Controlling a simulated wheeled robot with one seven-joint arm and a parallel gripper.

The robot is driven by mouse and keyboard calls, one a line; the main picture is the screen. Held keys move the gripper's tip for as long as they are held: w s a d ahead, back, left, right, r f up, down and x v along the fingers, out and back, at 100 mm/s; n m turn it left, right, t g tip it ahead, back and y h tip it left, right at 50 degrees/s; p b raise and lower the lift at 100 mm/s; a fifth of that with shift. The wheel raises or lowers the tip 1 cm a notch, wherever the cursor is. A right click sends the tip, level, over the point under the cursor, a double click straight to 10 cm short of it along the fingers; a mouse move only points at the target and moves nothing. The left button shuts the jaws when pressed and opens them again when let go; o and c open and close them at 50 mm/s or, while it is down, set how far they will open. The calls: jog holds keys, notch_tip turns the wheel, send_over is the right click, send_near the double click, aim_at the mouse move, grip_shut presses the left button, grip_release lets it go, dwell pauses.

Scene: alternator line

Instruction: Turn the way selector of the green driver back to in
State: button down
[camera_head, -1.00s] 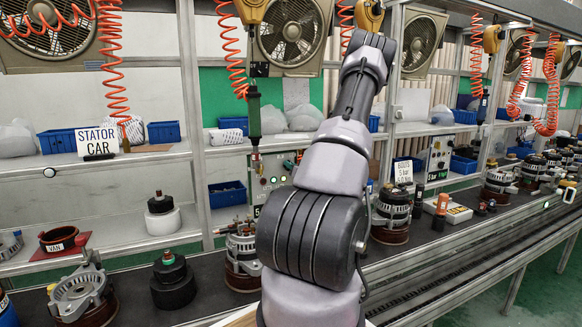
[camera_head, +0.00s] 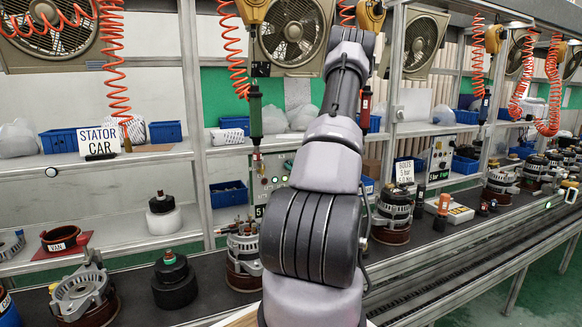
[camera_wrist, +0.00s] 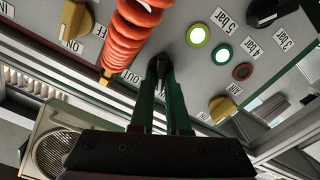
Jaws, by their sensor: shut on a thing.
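In the wrist view my gripper (camera_wrist: 160,78) reaches up to a grey control panel (camera_wrist: 185,75). Its two fingers are closed around a small black selector knob (camera_wrist: 158,64) on the panel, beside a label reading OUT (camera_wrist: 131,76). The fingers hide part of the knob, and I cannot tell its exact angle. The green driver (camera_head: 255,118) hangs upright from an orange coiled hose in the head view, in front of a panel (camera_head: 268,172). My gripper is hidden behind my arm in the head view.
An orange coiled hose (camera_wrist: 136,30) hangs close to my fingers. The panel also bears a yellow ON/OFF knob (camera_wrist: 78,22), a black pressure knob (camera_wrist: 272,10), another yellow knob (camera_wrist: 222,107) and several round lights. A blue bin (camera_head: 228,193) sits left of the panel.

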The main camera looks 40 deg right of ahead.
jog(key=shift+n, duration=0.3)
jog(key=c, duration=0.9)
grip_release()
jog(key=shift+s, duration=0.15)
jog(key=v, duration=1)
jog(key=shift+s+a, duration=0.2)
